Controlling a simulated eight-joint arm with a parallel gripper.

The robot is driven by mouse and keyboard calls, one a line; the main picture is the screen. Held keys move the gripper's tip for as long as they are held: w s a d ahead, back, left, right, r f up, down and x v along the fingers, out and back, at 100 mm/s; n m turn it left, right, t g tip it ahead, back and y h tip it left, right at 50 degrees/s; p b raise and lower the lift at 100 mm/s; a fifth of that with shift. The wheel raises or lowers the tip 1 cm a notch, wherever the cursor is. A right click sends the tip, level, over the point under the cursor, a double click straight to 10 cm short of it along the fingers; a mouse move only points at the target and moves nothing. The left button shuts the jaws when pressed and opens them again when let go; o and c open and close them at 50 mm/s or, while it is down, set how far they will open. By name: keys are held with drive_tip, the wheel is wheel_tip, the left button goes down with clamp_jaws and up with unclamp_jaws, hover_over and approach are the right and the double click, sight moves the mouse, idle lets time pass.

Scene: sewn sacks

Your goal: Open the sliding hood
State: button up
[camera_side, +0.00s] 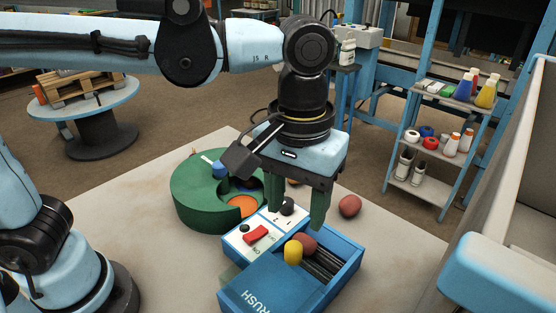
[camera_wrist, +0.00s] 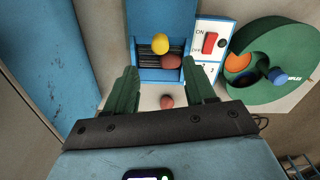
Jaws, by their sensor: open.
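The blue hood (camera_side: 268,290), with white letters reading "RUSH", covers the near part of a blue box (camera_side: 347,268). The far part of the box is uncovered and shows dark bars. A yellow piece (camera_side: 293,252) and a dark red lump (camera_side: 305,243) sit at the uncovered part; they also show in the wrist view as yellow (camera_wrist: 162,44) and red (camera_wrist: 171,62). My gripper (camera_side: 298,222) is open and empty, its green fingers pointing down above the far end of the box.
A white panel (camera_side: 237,240) with a red switch (camera_side: 255,235) and dark knobs adjoins the box. A round green container (camera_side: 198,207) with an orange section and blue knob stands to the left. A reddish lump (camera_side: 350,206) lies on the table beyond the box. The table's left front is clear.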

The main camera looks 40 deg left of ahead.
drive_tip(key=shift+r, duration=1.9)
drive_tip(key=a+f+m+t, duration=0.1)
drive_tip(key=a+f+t, duration=0.1)
drive_tip(key=a, duration=0.5)
drive_tip(key=w+a+f+t, duration=0.1)
drive_tip(key=a+f+t, duration=0.1)
drive_tip(key=a+f, duration=0.2)
drive_tip(key=a+f+m+t, duration=0.1)
drive_tip(key=a+f+t, duration=0.2)
drive_tip(key=a, duration=0.7)
drive_tip(key=shift+w+a+f+m, duration=0.2)
drive_tip(key=shift+w+a+m, duration=0.1)
